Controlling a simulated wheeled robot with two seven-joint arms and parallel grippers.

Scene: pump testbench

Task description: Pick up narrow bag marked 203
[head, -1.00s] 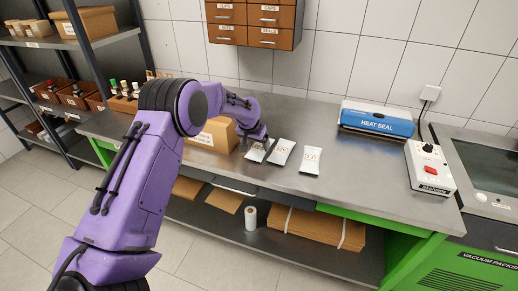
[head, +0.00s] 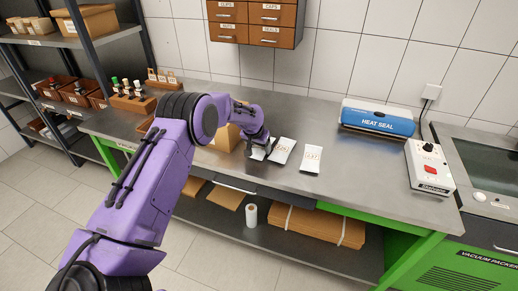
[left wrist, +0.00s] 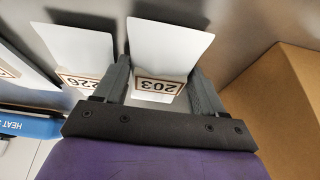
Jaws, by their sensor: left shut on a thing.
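The narrow white bag marked 203 (left wrist: 168,48) is between the fingers of my left gripper (left wrist: 160,75), with its printed label facing the left wrist camera. My left gripper is shut on it. In the head view the bag (head: 257,154) is the leftmost of three on the steel bench, partly hidden by my left gripper (head: 261,146). I cannot tell whether it is clear of the bench. A second white bag (head: 282,151) lies just to its right; its label in the left wrist view seems to read 226. A third bag (head: 312,158) lies further right. My right gripper is not in view.
A cardboard box (head: 225,138) stands close to the left of the gripper, and also shows in the left wrist view (left wrist: 285,100). A blue heat sealer (head: 377,119) stands at the back right. The bench (head: 350,185) is clear right of the bags.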

